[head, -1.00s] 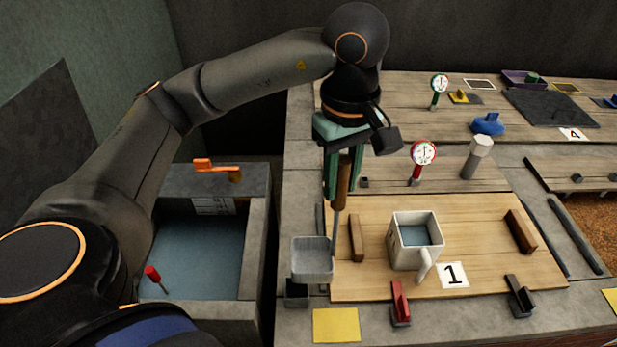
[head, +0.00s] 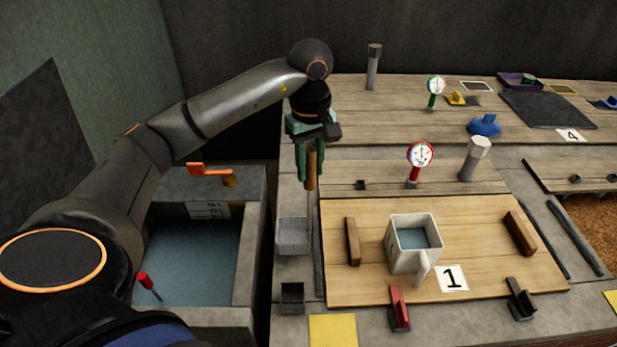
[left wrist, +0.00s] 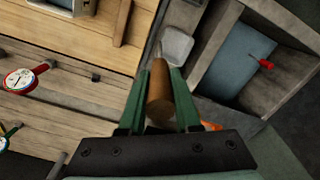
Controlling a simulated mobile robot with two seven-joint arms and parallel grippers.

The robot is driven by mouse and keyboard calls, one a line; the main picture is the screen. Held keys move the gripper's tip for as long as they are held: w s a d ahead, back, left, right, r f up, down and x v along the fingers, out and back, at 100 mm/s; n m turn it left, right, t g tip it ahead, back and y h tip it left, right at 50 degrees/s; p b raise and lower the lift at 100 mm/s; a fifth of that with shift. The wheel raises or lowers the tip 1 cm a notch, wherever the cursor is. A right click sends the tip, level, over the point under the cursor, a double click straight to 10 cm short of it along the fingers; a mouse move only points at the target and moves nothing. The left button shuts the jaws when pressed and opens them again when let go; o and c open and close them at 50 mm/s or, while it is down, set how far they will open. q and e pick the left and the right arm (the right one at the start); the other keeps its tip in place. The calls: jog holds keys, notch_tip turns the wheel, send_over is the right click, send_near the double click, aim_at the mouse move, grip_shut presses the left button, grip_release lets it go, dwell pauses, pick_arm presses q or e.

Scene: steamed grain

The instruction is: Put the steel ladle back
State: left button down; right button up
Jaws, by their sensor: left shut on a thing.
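The steel ladle has a brown wooden handle (head: 312,168) and a grey square cup (head: 293,236). My left gripper (head: 308,172) is shut on the handle, with the cup hanging below at the left edge of the worktop. In the left wrist view the handle (left wrist: 160,98) points away between the green fingers (left wrist: 159,82), and the cup (left wrist: 177,45) shows beyond it. A small dark square holder (head: 292,297) sits on the grey ledge, in front of the cup in the head view. My right gripper is out of view.
A white square mug (head: 414,258) with bluish liquid stands on the wooden board (head: 460,215), beside a card marked 1. A red-rimmed gauge (head: 420,156) stands behind. A water basin (head: 200,255) lies left of the worktop. A yellow square (head: 333,330) is at the front.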

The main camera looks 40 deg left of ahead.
aim_at(309, 179)
pick_arm(q)
jog(key=shift+w+a+f, duration=0.1)
jog(key=shift+a+f, duration=0.05)
jog(key=shift+f, duration=0.85)
jog(key=shift+w+a+f, duration=0.1)
jog(key=shift+a+f, duration=0.05)
jog(key=shift+f, duration=0.8)
jog(key=shift+f, duration=0.15)
jog(key=c, duration=0.6)
grip_release()
notch_tip(309, 179, up, 12)
jog(key=shift+r+p, duration=0.15)
jog(key=shift+p, duration=0.7)
